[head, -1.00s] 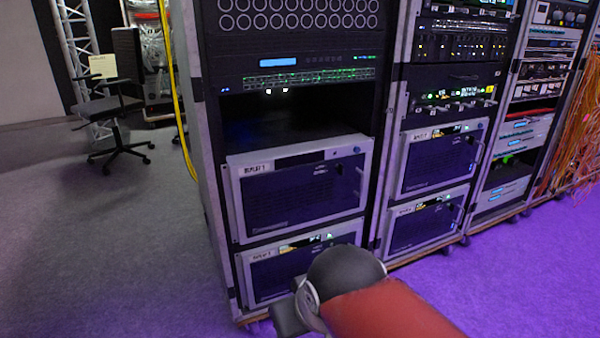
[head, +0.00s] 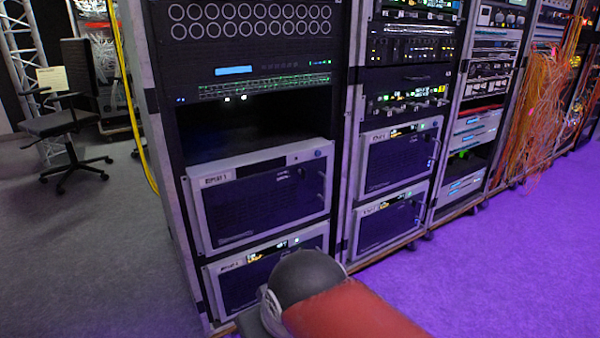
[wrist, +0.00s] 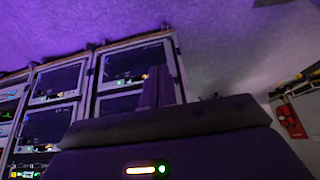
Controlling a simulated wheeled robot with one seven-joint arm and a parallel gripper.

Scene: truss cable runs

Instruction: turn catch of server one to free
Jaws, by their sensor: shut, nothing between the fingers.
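The upper server (head: 258,208) in the near rack has a silver frame, a dark front and a label at its top left that seems to end in 1. A small blue round knob (head: 318,153), possibly its catch, sits at the top right corner; its setting is too small to read. A similar server (head: 228,283) sits below it, partly hidden by my arm. My gripper's fingers (wrist: 158,86) show in the wrist view, closed together and empty, apart from the rack fronts. In the head view my arm hides the fingers.
More racks (head: 400,165) with similar servers stand to the right, with orange cables (head: 540,110) hanging beyond. A yellow cable (head: 130,95) runs down beside the near rack. An office chair (head: 65,125) stands at left. The floor (head: 500,270) in front is clear.

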